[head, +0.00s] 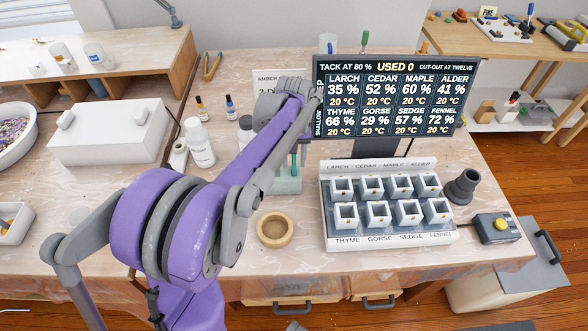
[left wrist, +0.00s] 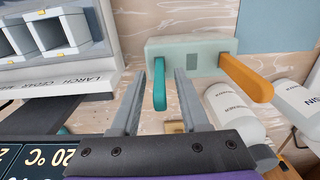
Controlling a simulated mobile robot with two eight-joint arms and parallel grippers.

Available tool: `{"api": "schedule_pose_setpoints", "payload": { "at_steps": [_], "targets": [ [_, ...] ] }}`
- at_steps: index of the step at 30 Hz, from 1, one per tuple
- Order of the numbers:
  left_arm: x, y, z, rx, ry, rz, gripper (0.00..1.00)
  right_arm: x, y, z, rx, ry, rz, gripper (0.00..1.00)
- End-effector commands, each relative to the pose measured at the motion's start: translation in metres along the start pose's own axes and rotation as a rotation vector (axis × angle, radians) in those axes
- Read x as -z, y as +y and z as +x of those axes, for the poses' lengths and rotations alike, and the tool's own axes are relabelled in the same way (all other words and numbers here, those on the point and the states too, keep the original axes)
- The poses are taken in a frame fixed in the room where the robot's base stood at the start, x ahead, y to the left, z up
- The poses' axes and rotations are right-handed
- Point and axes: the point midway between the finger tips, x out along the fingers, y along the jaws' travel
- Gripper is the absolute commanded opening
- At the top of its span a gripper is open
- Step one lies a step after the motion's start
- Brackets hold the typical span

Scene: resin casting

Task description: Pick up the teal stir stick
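The teal stir stick (left wrist: 159,84) stands in a pale green holder block (left wrist: 185,46), beside an orange stick (left wrist: 246,78). In the left wrist view, my left gripper (left wrist: 159,88) is open, with the teal stick between its two fingers and a gap showing on each side. In the head view the holder (head: 287,186) stands mid-table, and a little of the teal stick (head: 293,163) shows below my purple left arm. The arm hides much of the gripper there. My right gripper is not in view.
A display board (head: 390,97) stands right of the holder, behind a rack of white cups (head: 390,205). White bottles (head: 200,143) stand to the left. A round wooden dish (head: 275,229) lies in front.

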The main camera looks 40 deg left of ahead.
Motion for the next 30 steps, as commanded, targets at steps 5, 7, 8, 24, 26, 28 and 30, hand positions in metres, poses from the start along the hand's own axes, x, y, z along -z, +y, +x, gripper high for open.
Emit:
{"api": "schedule_pose_setpoints", "payload": {
  "at_steps": [5, 7, 8, 24, 26, 28, 30],
  "targets": [
    [0.000, 0.000, 0.000, 0.000, 0.000, 0.000, 0.10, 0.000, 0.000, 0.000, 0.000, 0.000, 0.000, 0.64],
    [0.000, 0.000, 0.000, 0.000, 0.000, 0.000, 0.00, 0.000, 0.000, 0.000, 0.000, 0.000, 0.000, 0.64],
    [0.000, 0.000, 0.000, 0.000, 0.000, 0.000, 0.00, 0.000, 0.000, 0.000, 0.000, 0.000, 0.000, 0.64],
    [0.000, 0.000, -0.013, 0.000, 0.000, 0.000, 0.00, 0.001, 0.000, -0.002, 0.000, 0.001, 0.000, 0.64],
    [0.000, 0.000, -0.024, 0.000, 0.000, 0.000, 0.00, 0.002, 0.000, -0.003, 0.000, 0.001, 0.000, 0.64],
    [0.000, 0.000, -0.038, 0.000, 0.000, 0.000, 0.00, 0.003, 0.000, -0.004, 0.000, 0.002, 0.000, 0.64],
    [0.000, 0.000, -0.053, 0.000, 0.000, 0.000, 0.00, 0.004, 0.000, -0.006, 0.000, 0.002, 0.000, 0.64]
  ]
}}
